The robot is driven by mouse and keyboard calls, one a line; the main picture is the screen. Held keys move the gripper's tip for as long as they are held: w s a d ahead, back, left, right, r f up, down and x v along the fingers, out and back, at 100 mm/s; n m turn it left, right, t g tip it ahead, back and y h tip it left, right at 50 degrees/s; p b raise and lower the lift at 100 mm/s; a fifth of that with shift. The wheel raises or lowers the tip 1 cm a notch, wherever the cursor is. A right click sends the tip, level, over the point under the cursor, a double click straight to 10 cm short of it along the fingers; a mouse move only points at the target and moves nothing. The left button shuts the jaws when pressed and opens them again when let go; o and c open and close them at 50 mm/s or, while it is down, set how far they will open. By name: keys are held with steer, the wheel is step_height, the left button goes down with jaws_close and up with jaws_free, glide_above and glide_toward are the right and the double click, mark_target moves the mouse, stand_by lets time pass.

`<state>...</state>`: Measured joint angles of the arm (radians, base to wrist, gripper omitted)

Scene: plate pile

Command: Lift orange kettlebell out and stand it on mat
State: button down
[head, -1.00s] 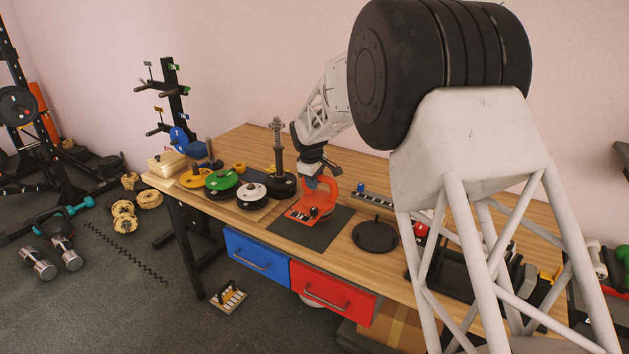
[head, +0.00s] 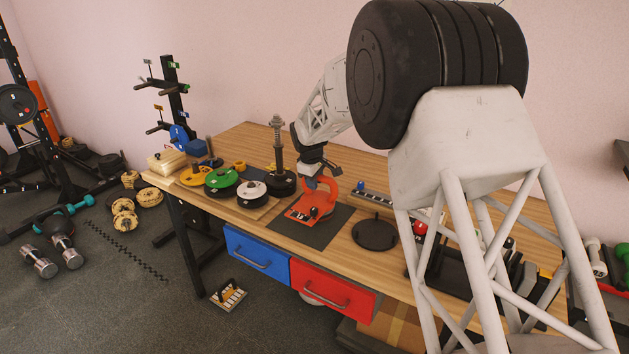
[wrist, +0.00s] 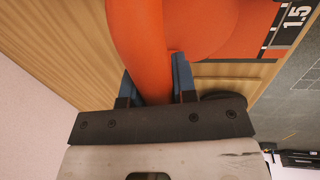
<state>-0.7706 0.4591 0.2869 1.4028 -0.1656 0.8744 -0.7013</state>
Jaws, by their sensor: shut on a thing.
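The orange kettlebell (head: 333,194) is on the table, at the back of the dark mat (head: 318,239). Its handle (wrist: 145,45) shows large in the wrist view and passes between the two blue fingers. My gripper (wrist: 155,82) is shut on that handle. In the head view my gripper (head: 314,181) reaches down to it from behind. A flat orange piece with dark and white markings (head: 300,212) lies on the mat beside the kettlebell; whether they are joined is unclear. The kettlebell's underside is hidden.
A black round plate (head: 375,234) lies right of the mat. Green (head: 221,179) and white (head: 250,191) discs and a dark post (head: 278,150) stand to the left. Blue (head: 256,257) and red (head: 333,294) drawers are below the front edge. The mat's front is clear.

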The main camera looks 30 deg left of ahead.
steer(key=shift+r, duration=0.1)
steer(key=c, duration=0.8)
jaws_free()
steer(key=shift+c, duration=0.2)
steer(key=shift+f, duration=0.3)
steer(key=shift+s+r, duration=0.2)
steer(key=shift+r, duration=1.15)
steer(key=shift+s+r, duration=0.25)
steer(key=shift+r, duration=1.1)
steer(key=shift+s+r, duration=0.2)
steer(key=shift+r, duration=1.15)
